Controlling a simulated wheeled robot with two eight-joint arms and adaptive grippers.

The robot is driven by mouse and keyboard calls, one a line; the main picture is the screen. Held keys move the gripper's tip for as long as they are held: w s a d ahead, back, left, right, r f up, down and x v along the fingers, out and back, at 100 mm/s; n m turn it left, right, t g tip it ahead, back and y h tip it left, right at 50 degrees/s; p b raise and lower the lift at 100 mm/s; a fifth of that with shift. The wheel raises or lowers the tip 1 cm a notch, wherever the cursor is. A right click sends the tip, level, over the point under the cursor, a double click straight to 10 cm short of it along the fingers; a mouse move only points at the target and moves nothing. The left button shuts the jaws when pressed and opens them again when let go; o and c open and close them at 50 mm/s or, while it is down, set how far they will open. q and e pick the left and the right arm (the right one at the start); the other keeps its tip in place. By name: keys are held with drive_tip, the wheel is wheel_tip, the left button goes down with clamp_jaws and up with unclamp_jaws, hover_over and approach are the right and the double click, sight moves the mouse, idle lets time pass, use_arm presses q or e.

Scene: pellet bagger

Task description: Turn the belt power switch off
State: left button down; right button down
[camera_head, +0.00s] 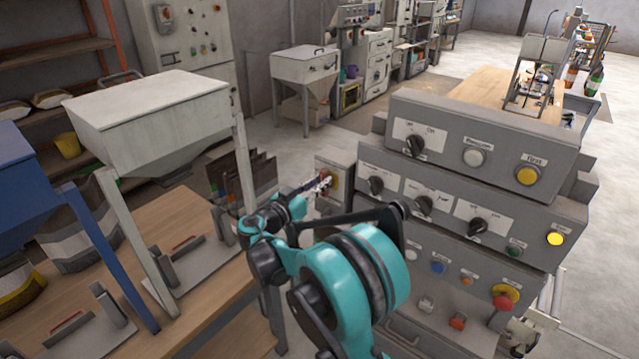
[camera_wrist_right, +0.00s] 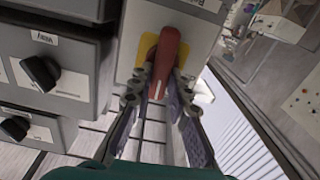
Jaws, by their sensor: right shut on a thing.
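The belt power switch has a red handle (camera_wrist_right: 168,58) on a yellow plate (camera_wrist_right: 147,46), on the front of a grey box (camera_wrist_right: 190,18). In the wrist view the handle runs nearly up and down the picture, leaning slightly. My right gripper (camera_wrist_right: 163,88) is shut on the red handle, one finger on each side of it. In the head view my right gripper (camera_head: 322,184) reaches to the grey box (camera_head: 341,167), left of the stacked control panels, and covers much of the switch. My left gripper is not in view.
Stacked grey control panels (camera_head: 485,143) with black knobs and coloured buttons stand close on the right. A wooden table (camera_head: 165,318) with hopper frames and metal clamps is at the left. Open floor (camera_head: 300,150) lies behind the box.

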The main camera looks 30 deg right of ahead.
drive_tip(key=n, duration=0.4)
drive_tip(key=shift+w, duration=0.25)
drive_tip(key=shift+w+a+f+n, duration=0.1)
drive_tip(key=shift+f+n, duration=0.1)
drive_tip(key=shift+n, duration=2)
drive_tip(key=shift+w+a+f+n, duration=0.1)
drive_tip(key=shift+w+f+n, duration=0.1)
drive_tip(key=shift+n, duration=2)
drive_tip(key=shift+w+f+n, duration=0.1)
drive_tip(key=shift+f+n, duration=0.1)
drive_tip(key=shift+n, duration=2)
drive_tip(key=c, duration=1.4)
unclamp_jaws()
drive_tip(key=shift+d, duration=0.1)
drive_tip(key=shift+c, duration=0.2)
drive_tip(key=shift+s, duration=0.1)
